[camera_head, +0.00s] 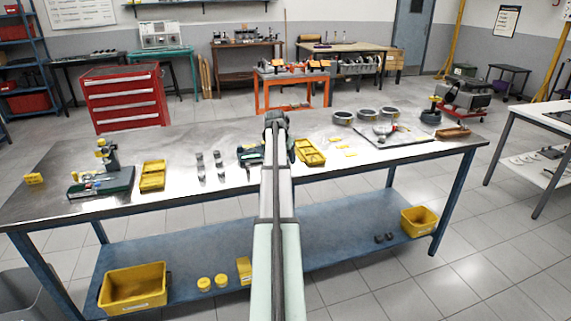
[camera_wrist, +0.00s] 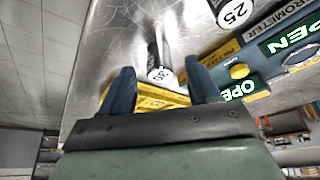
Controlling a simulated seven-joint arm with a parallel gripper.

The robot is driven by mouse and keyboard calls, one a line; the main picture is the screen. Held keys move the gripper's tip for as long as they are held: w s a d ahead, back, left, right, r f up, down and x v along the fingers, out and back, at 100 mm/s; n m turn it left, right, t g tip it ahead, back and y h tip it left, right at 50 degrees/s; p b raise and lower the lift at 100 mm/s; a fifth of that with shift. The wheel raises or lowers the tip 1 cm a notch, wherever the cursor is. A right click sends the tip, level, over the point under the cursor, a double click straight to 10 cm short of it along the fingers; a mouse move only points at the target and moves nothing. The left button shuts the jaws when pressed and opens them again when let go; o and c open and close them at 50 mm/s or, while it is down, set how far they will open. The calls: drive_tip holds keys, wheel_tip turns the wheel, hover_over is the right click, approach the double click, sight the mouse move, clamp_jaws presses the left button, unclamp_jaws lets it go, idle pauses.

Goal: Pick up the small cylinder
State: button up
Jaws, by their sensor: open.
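My gripper (camera_wrist: 159,70) is open, with its two dark blue fingers apart and nothing held between them. In the wrist view a small cylinder with a white end marked 30 (camera_wrist: 160,74) shows between and beyond the fingertips. Another cylinder with a white end marked 25 (camera_wrist: 235,12) is at the top right, partly cut off. In the head view several small grey cylinders (camera_head: 201,167) stand in rows on the metal workbench (camera_head: 215,135), left of my arm. My gripper (camera_head: 276,122) is over the bench there, mostly hidden by my arm. I cannot tell which cylinder is meant.
On the bench are a yellow bin (camera_head: 153,175), another yellow tray (camera_head: 310,152), a green-based stand (camera_head: 103,185) and grey rings (camera_head: 367,114). Bare metal separates several items.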

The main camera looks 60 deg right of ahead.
drive_tip(key=shift+x, duration=1.1)
drive_tip(key=shift+c, duration=0.2)
clamp_jaws()
